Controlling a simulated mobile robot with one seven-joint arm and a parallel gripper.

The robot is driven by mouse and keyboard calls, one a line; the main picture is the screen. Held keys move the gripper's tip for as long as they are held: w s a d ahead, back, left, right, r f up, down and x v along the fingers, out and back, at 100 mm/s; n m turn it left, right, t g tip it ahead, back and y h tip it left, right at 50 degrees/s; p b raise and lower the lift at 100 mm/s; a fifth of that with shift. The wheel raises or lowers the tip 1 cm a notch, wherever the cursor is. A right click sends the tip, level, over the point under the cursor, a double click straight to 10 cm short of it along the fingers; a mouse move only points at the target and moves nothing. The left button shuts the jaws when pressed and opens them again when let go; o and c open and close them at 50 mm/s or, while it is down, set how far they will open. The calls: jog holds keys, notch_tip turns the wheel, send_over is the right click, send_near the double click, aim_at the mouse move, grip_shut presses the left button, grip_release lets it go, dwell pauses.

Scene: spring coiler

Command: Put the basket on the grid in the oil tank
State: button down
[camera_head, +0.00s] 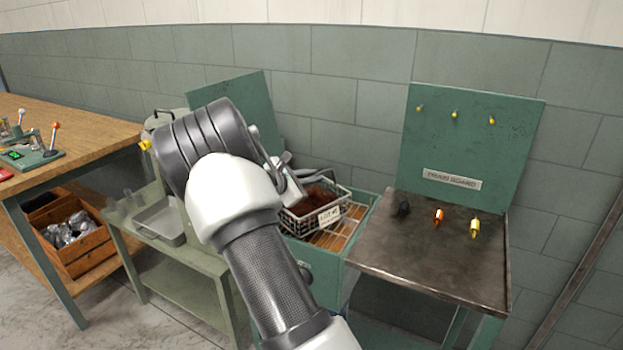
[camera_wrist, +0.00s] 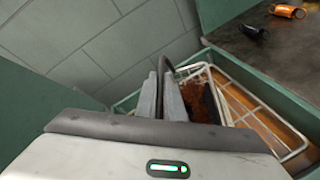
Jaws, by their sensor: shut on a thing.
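The wire basket (camera_head: 310,222) holds dark reddish-brown contents and carries a white label. It is over the grid (camera_head: 347,228) inside the green oil tank (camera_head: 325,275); I cannot tell whether it touches the grid. My gripper (camera_head: 292,185) is shut on the basket's handle at its upper left, and my arm hides part of the basket and tank. In the wrist view my gripper (camera_wrist: 172,97) has its fingers close together around the dark handle (camera_wrist: 166,64). The basket's brown contents (camera_wrist: 207,97) show beside the fingers, with pale wires over an orange-brown surface to the right.
A metal drain board (camera_head: 430,255) with several small coloured parts adjoins the tank on the right. A raised green panel (camera_head: 262,95) stands behind the tank. A low green table (camera_head: 180,262) with a grey tray (camera_head: 160,222) is to the left. A wooden workbench (camera_head: 75,130) stands farther left.

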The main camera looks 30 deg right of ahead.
jog(key=c, duration=2.2)
grip_release()
jog(key=shift+f, duration=0.1)
jog(key=o, duration=0.3)
jog(key=shift+o, duration=0.2)
